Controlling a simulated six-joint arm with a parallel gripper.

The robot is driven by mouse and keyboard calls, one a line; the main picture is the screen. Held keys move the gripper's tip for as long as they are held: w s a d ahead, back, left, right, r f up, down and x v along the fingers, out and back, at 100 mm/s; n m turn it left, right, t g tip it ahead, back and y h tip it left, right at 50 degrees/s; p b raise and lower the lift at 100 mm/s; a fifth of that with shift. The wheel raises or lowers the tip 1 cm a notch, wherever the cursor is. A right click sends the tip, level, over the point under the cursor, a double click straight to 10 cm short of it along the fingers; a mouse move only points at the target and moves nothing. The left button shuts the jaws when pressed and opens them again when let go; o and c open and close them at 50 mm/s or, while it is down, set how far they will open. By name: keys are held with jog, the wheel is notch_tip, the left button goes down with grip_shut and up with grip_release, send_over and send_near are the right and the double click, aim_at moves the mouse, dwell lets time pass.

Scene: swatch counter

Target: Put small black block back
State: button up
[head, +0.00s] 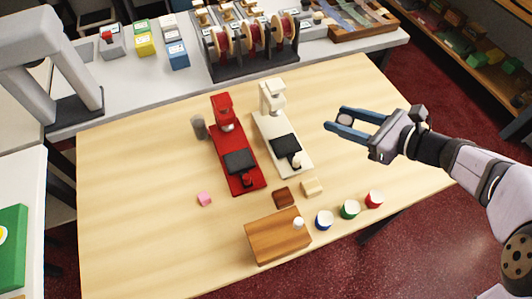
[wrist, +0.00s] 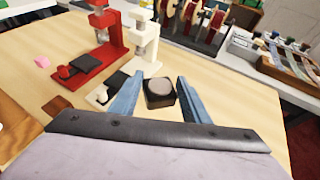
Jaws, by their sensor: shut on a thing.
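The small black block (wrist: 160,100) is dark with a round grey top, and it sits between my gripper's blue fingers in the wrist view. In the head view, my gripper (head: 335,118) is shut on the block (head: 345,119), at the right part of the wooden table, right of the cream press. Only the block's grey top shows clearly there. The red press (head: 222,137) and the cream press (head: 271,122) stand left of my gripper, each with a dark pad on its base. Whether the block is clear of the table is hard to tell.
A pink cube (head: 204,198), a brown block (head: 283,197) and a cream block (head: 312,186) lie on the table (head: 130,200). A wooden box (head: 278,238) and blue, green and red cups (head: 349,209) stand at the front. A grey cylinder (head: 198,127) stands beside the red press.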

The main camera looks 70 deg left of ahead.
aim_at(333, 150)
jog(key=shift+s+a, duration=0.1)
jog(key=shift+f, duration=4.95)
jog(key=shift+f, duration=0.2)
jog(key=o, duration=1.1)
jog(key=shift+o, duration=0.2)
jog(key=shift+r, duration=0.1)
